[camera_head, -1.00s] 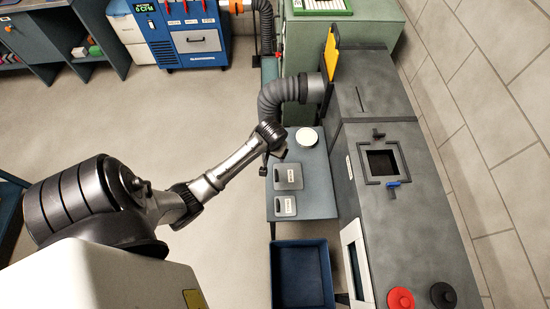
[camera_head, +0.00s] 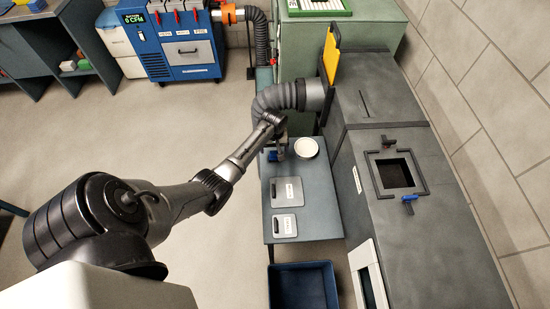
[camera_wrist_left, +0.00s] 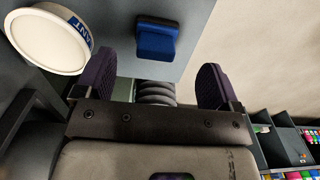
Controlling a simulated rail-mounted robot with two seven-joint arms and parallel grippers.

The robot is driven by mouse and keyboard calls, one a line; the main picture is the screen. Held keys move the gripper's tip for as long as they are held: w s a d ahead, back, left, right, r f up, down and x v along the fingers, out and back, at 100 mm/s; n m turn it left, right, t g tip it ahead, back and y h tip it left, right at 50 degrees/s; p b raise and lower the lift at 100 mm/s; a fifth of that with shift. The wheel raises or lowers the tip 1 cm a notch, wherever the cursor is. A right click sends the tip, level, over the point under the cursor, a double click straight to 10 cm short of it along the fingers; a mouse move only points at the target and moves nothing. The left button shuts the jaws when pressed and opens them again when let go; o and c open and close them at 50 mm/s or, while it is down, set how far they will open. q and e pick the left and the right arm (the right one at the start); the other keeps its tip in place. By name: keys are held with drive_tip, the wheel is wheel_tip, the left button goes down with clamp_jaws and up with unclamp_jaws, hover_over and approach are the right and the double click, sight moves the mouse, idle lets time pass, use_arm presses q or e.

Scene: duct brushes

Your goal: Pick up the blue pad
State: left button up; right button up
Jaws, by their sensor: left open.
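The blue pad (camera_wrist_left: 157,40) shows in the left wrist view as a small blue block with a darker top bar, on the grey side table. In the head view a small bit of blue (camera_head: 273,155) shows at the table's far left corner, mostly hidden by my arm. My left gripper (camera_wrist_left: 160,85) is open, its two purple-lined fingers apart. The pad is beyond the fingertips, roughly in line with the gap and not between the fingers. In the head view the left gripper (camera_head: 279,148) is over the table's far end. My right gripper is not in view.
A round white-topped tub (camera_head: 307,147) stands close beside the gripper; it also shows in the left wrist view (camera_wrist_left: 45,38). A ribbed grey duct (camera_head: 280,97) passes just behind. Two grey plates lie nearer on the table (camera_head: 310,225). A blue bin (camera_head: 302,285) stands below.

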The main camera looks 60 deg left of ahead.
sight(275, 152)
use_arm(q)
drive_tip(key=shift+f, duration=0.7)
drive_tip(key=f, duration=0.1)
drive_tip(key=f+b, duration=0.1)
drive_tip(key=f, duration=0.1)
drive_tip(key=shift+w+f+b, duration=0.15)
drive_tip(key=shift+w+b, duration=0.1)
drive_tip(key=shift+b, duration=0.1)
drive_tip(key=shift+f, duration=0.75)
drive_tip(key=shift+c, duration=0.2)
drive_tip(key=shift+c, duration=1.4)
drive_tip(key=c, duration=0.7)
drive_tip(key=shift+r, duration=0.1)
